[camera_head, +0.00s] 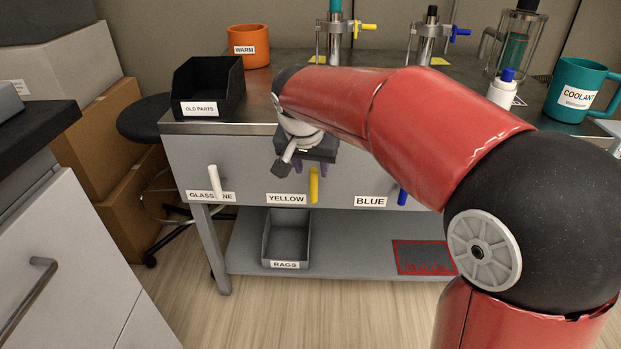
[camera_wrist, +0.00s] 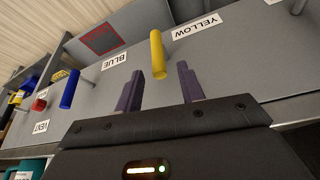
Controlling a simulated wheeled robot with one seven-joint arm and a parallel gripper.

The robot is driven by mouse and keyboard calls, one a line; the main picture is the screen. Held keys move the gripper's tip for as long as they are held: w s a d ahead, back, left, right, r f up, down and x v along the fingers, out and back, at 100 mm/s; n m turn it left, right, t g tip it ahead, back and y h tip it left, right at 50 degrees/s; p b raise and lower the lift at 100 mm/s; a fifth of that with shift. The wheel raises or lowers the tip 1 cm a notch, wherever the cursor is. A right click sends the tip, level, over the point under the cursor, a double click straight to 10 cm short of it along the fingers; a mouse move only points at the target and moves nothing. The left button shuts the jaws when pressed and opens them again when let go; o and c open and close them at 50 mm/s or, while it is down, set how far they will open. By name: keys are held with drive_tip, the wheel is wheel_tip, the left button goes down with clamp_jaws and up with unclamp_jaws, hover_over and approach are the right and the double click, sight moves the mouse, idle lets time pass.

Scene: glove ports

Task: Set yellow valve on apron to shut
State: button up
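The yellow valve handle (camera_head: 314,185) sits on the front apron of the bench, right of its YELLOW label (camera_head: 286,199). In the head view it points up and down. In the wrist view the yellow handle (camera_wrist: 158,54) stands out from the apron near its upside-down YELLOW label (camera_wrist: 195,25). My gripper (camera_head: 310,167) is just above and in front of the handle, partly hidden by my arm. In the wrist view its purple fingers (camera_wrist: 158,84) are spread with nothing between them. The handle shows beyond the fingertips, between their lines; I cannot tell the exact gap.
On the same apron, a white handle (camera_head: 213,181) is left and a blue handle (camera_head: 402,196) right. A red handle (camera_wrist: 40,104) shows in the wrist view. The RAGS bin (camera_head: 286,263) is on the shelf below. The OLD PARTS bin (camera_head: 181,95) and orange mug (camera_head: 262,43) stand on top.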

sight(314, 182)
drive_tip(key=x, duration=0.6)
drive_tip(key=shift+w+d+f+b, duration=0.1)
drive_tip(key=shift+w+f+b, duration=0.05)
drive_tip(key=shift+f+b, duration=0.2)
clamp_jaws()
